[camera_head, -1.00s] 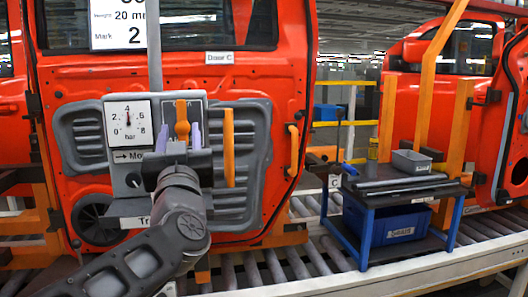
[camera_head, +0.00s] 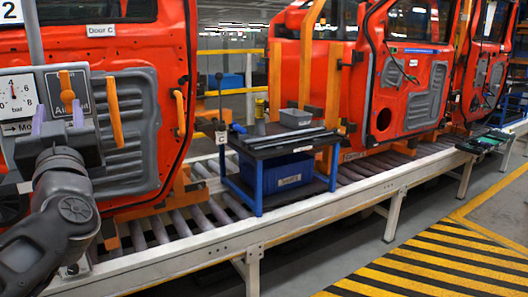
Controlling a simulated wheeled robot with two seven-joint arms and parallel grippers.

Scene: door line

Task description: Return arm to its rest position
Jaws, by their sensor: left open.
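My left gripper (camera_head: 59,133) is in front of the grey control panel (camera_head: 66,88) at the left of the view. Its two purple-grey fingertips point up at the panel and stand apart, with nothing seen between them. Just above them is an orange lever (camera_head: 66,84) on a dark label that is partly hidden. I cannot tell whether the fingers touch the panel. My left arm (camera_head: 62,212) reaches in from the lower left. My right gripper is not in view.
A red door marked Door C (camera_head: 135,42) stands behind the panel. Floor with yellow-black stripes (camera_head: 430,270) is clear at lower right.

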